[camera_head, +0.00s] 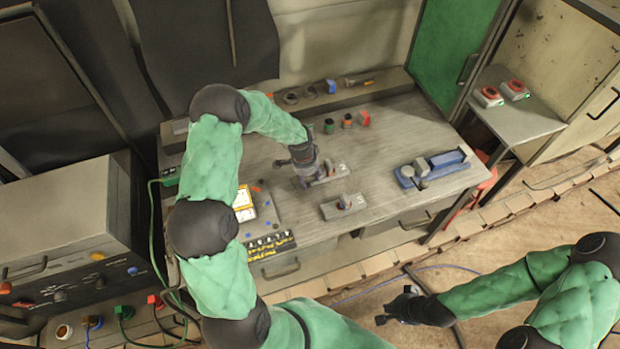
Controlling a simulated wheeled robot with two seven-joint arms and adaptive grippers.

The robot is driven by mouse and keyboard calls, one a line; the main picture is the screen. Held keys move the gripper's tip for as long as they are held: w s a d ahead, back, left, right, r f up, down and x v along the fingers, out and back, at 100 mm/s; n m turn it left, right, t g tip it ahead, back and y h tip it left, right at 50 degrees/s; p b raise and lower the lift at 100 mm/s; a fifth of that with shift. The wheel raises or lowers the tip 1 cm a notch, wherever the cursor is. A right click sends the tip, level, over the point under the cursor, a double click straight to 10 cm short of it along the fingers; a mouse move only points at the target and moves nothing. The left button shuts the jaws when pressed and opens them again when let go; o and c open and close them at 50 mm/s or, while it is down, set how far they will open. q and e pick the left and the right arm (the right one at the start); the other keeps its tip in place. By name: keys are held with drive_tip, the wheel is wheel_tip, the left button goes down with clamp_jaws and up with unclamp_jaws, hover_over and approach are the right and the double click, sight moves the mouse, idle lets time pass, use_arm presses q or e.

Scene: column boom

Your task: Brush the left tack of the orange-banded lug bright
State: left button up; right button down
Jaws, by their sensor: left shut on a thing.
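My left gripper (306,170) points down over the workbench (400,130) at a small metal lug plate (323,180). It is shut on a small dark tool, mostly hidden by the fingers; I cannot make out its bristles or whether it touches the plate. A second lug plate (343,206) with a raised upright piece lies just in front, clear of the gripper. The bands and tacks are too small to tell which lug is the orange-banded one. My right gripper (393,306) hangs over the floor at the lower right, away from the bench; its jaw opening is unclear.
A blue vise-like tool (432,168) lies at the bench's right. Small green, dark and red pieces (347,121) stand behind the gripper. A board with yellow-edged cards (244,204) lies left. Two red-topped boxes (501,93) sit on a side shelf. The bench between gripper and vise is clear.

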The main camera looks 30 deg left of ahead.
use_arm(q)
drive_tip(key=shift+w+a+f, duration=0.1)
drive_tip(key=shift+w+a, duration=0.25)
drive_tip(key=shift+a, duration=0.15)
drive_tip(key=shift+s+d, duration=0.65)
drive_tip(key=shift+d, duration=0.2)
drive_tip(key=shift+w+a, duration=0.1)
drive_tip(key=shift+w+a, duration=0.3)
drive_tip(key=shift+a, duration=0.05)
drive_tip(key=shift+s+a+r+p, duration=0.25)
drive_tip(key=shift+r+p, duration=0.35)
drive_tip(key=shift+r, duration=0.45)
drive_tip(key=shift+s+a+r+p, duration=0.25)
drive_tip(key=shift+r+p, duration=0.35)
drive_tip(key=shift+r, duration=0.4)
drive_tip(key=shift+s+a+r+p, duration=0.2)
drive_tip(key=shift+r+p, duration=0.4)
drive_tip(key=shift+r, duration=0.45)
